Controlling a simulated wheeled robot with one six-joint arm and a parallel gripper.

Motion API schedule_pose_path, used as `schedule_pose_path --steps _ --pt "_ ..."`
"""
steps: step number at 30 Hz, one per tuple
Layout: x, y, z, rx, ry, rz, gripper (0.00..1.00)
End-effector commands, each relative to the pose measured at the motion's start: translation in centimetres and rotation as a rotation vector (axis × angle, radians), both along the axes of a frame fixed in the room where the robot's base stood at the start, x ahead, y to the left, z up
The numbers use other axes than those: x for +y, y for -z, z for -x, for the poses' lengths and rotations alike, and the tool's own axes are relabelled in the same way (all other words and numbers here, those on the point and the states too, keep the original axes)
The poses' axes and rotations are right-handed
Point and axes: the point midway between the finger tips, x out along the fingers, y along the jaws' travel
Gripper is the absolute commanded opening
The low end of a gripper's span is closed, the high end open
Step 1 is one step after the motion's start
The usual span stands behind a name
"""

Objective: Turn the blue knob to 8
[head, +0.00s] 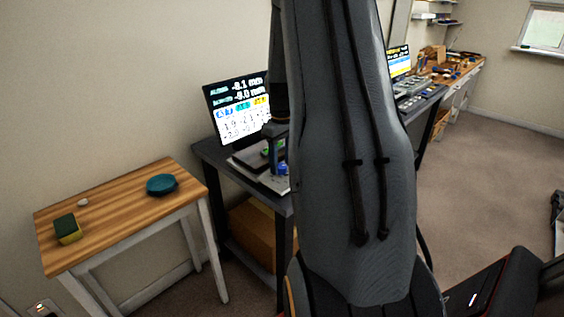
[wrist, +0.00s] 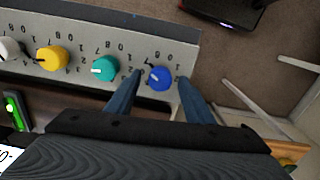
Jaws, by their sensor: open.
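The blue knob (wrist: 160,78) sits at the right end of a row of knobs on a light grey panel (wrist: 130,42) in the wrist view. Printed numbers ring it, partly hidden and hard to read. A small white mark shows on its left side; I cannot tell which number it points to. My gripper (wrist: 160,80) is open, with one blue-grey finger on each side of the knob. I cannot tell whether the fingers touch it. In the head view, the blue knob (head: 283,169) shows small beside my gripper (head: 274,156), partly hidden by my arm.
A teal knob (wrist: 104,68), a yellow knob (wrist: 53,58) and a white knob (wrist: 9,50) line up left of the blue one. A screen (head: 238,105) stands behind the panel. A wooden table (head: 120,215) holds a teal disc (head: 161,184) and a sponge (head: 67,229).

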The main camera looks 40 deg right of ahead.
Motion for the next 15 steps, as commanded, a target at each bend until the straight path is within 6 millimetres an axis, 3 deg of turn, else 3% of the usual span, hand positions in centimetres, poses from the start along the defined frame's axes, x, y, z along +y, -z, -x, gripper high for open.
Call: schedule_pose_path --steps 11,15 --pt "0.04 0.86 0.01 0.000 0.000 0.000 0.48" --pt "0.04 0.84 0.01 0.000 0.000 0.000 0.28"
